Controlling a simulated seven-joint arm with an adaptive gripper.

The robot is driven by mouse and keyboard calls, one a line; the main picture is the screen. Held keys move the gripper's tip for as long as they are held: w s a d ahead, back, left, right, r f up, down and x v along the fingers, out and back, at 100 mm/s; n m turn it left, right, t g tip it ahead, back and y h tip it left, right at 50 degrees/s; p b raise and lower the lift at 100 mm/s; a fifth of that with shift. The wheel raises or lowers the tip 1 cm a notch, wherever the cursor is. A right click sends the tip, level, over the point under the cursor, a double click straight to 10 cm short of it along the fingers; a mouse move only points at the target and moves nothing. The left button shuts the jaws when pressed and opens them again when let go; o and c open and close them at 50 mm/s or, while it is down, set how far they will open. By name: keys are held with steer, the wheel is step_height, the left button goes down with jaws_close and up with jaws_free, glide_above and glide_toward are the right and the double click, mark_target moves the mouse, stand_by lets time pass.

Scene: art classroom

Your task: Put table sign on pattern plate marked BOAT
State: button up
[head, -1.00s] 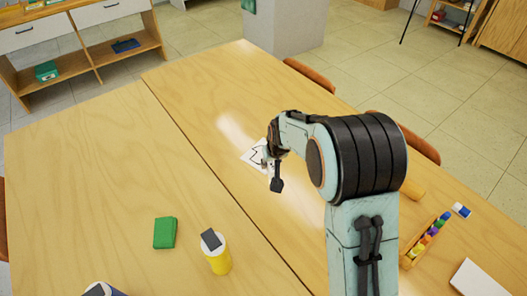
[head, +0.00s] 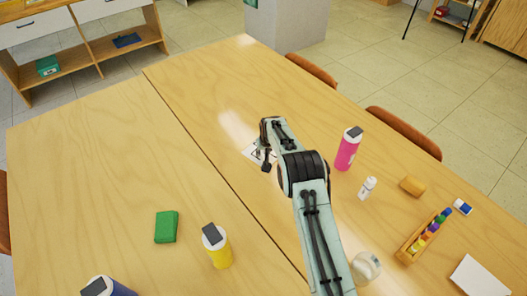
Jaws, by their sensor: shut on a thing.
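My gripper (head: 266,158) is small in the head view, above or at the pattern plate, and partly hidden by its own arm. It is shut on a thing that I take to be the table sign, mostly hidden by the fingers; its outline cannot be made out. The white pattern plate (head: 250,153) with black lines lies on the far half of the table, left of the gripper. Its marking is too small and too covered to read. I cannot tell whether the held thing touches the plate.
A pink bottle (head: 347,150) and a small white bottle (head: 367,189) stand right of my arm. A green block (head: 166,227) and yellow bottle (head: 218,247) are front left.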

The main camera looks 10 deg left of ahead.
steer(key=shift+f, duration=0.2)
steer(key=o, duration=0.8)
